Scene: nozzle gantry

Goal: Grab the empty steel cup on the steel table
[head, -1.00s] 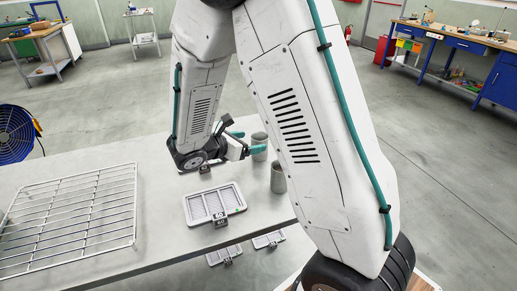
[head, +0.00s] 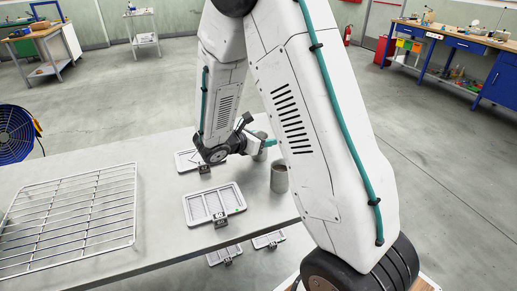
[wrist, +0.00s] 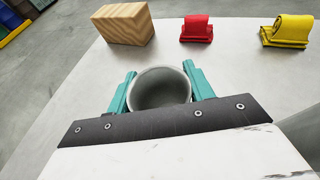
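A grey cup (wrist: 160,90) stands upright on the steel table (wrist: 85,95) in the wrist view, and its inside looks empty. My gripper (wrist: 160,68) has its two teal fingers on either side of this cup. The fingers look open, with very little gap to the cup walls; contact is unclear. In the head view, my gripper (head: 262,146) is at the farther cup (head: 261,155), which it partly hides. A second grey cup (head: 279,178) stands nearer, beside my arm; its inside is hard to see.
A wire rack (head: 70,220) lies at the left. Two grey trays with tags, one near (head: 214,204) and one far (head: 186,161), lie left of the cups. Beyond the gripper are a wooden block (wrist: 124,24), a red object (wrist: 196,28) and a yellow object (wrist: 287,30).

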